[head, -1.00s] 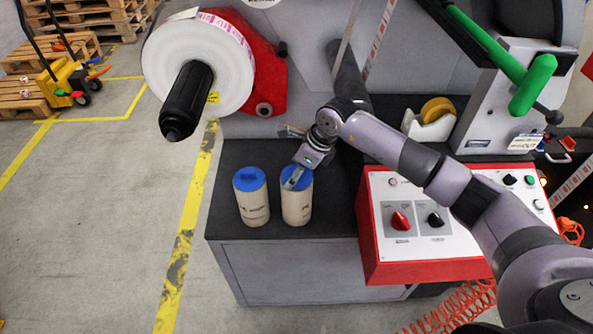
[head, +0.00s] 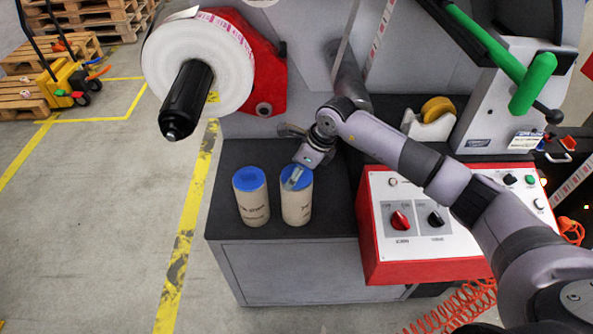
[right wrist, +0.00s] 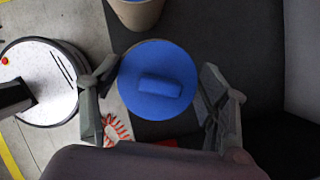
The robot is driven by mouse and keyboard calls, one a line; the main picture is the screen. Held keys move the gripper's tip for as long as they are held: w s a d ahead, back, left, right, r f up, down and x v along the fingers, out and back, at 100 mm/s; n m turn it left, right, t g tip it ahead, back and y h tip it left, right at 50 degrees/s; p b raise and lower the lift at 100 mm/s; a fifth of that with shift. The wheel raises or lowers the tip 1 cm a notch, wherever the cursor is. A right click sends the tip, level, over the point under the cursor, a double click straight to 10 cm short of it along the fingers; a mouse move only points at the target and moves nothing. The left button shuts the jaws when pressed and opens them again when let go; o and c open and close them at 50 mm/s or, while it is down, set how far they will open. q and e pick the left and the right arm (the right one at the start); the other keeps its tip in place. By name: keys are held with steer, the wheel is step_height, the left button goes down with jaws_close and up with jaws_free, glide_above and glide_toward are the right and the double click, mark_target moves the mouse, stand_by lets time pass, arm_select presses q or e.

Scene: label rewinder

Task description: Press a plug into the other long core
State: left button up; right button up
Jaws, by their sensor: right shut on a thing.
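Two upright beige long cores stand side by side on the dark bench top in the head view, a left core (head: 254,206) and a right core (head: 297,208). A blue plug (head: 249,179) sits in the top of the left core. My right gripper (head: 296,178) is at the top of the right core, shut on a second blue plug (right wrist: 158,80). In the right wrist view its fingers flank this plug, which has a raised bar. The gripper partly hides the plug in the head view; how deep it sits cannot be told. My left gripper is not in view.
A red-sided control box (head: 415,222) with knobs stands right of the cores. A white label roll (head: 195,60) on a black spindle (head: 187,100) overhangs at the left. Bare bench top (head: 230,158) lies behind the left core.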

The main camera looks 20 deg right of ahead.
mark_target(306, 178)
steer(key=shift+s+a+f, duration=0.1)
steer(key=shift+s+f, duration=0.3)
steer(key=shift+f, duration=0.15)
steer(key=o, duration=1.2)
steer(key=shift+w+r, duration=0.1)
steer(key=shift+w, duration=0.15)
steer(key=shift+c, duration=0.2)
steer(key=shift+r, duration=0.15)
steer(key=shift+d+r, duration=0.2)
steer(key=shift+r, duration=0.25)
steer(key=shift+s+d+r, duration=0.7)
steer(key=shift+d+r, duration=0.1)
steer(key=shift+d, duration=0.1)
steer(key=s+d, duration=0.6)
steer(key=d, duration=0.2)
steer(key=shift+s+d, duration=0.15)
steer(key=shift+s, duration=0.2)
